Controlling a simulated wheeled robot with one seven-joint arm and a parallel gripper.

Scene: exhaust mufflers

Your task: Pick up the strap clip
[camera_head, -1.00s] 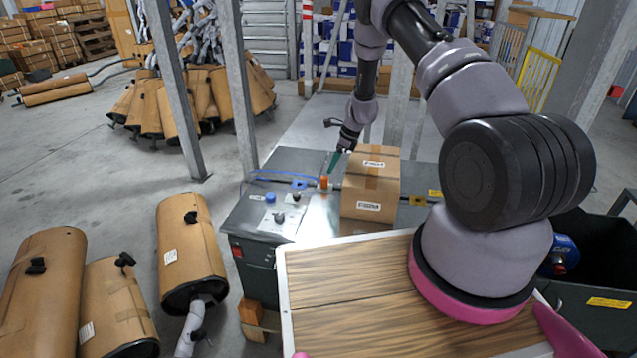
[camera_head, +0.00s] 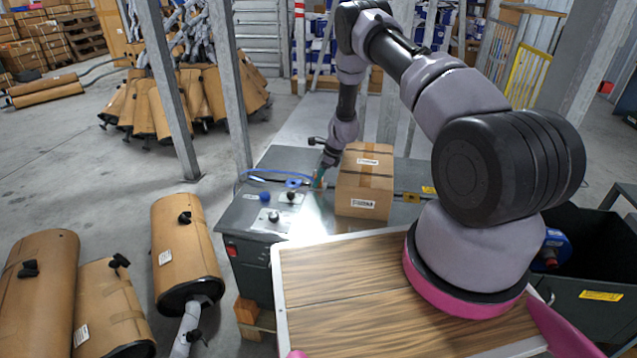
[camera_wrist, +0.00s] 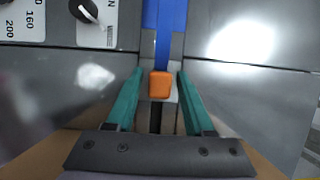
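A small orange block (camera_wrist: 160,85), which looks like the strap clip, sits on the metal top of the machine (camera_head: 300,216). A blue piece (camera_wrist: 164,18) meets its far side in the wrist view, and a dark slot or strip runs under it. My gripper (camera_wrist: 159,78) is open, with one green finger on each side of the orange block and a small gap visible on both sides. In the head view my gripper (camera_head: 319,177) is low over the machine top, left of the cardboard box, and mostly hides the orange block.
A strapped cardboard box (camera_head: 364,183) stands close to the right of my gripper. Knobs and a dial panel (camera_head: 272,217) are on the machine's left part. A wooden-topped surface (camera_head: 345,290) is in front. Wrapped mufflers (camera_head: 184,250) stand on the floor at left.

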